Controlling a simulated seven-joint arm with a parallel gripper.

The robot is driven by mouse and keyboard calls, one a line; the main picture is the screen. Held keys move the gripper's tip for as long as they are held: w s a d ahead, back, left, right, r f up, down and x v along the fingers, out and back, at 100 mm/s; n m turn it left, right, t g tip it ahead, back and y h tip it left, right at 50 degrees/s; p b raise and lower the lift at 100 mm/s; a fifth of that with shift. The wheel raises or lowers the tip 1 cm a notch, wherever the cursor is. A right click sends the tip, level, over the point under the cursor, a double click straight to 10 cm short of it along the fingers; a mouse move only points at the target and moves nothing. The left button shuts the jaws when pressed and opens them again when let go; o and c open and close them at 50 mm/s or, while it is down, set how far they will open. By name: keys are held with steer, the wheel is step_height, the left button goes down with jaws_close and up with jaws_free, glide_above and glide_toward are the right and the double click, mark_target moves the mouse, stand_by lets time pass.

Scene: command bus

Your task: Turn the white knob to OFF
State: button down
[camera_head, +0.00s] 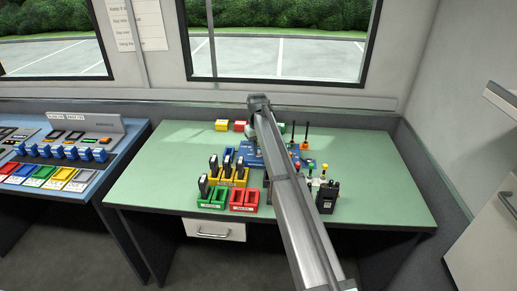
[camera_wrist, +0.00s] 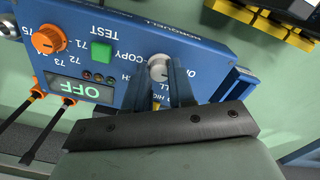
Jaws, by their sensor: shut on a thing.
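The white knob (camera_wrist: 158,67) sits on the front of a blue radio unit (camera_wrist: 120,25) in the wrist view. My gripper (camera_wrist: 160,82) is shut on the knob, with one finger on each side of it. The printed labels around the knob are partly covered by the fingers, so I cannot tell which mark it points to. A panel (camera_wrist: 68,88) on the unit shows OFF in light green letters. In the head view the blue unit (camera_head: 247,157) lies on the green table, partly hidden by my arm. The knob and gripper tips are hidden there.
An orange knob (camera_wrist: 49,39) and a green button (camera_wrist: 102,52) are near the white knob. Two antennas stand at the unit's right in the head view. Yellow holders with black handsets (camera_head: 228,180) and a black radio (camera_head: 327,197) stand nearby. The table's left part is clear.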

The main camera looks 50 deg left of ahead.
stand_by(0.4)
steer(key=c, duration=0.9)
jaws_free()
steer(key=shift+c, duration=0.2)
step_height(320, 180, up, 14)
steer(key=shift+s, duration=0.15)
steer(key=shift+f, duration=0.1)
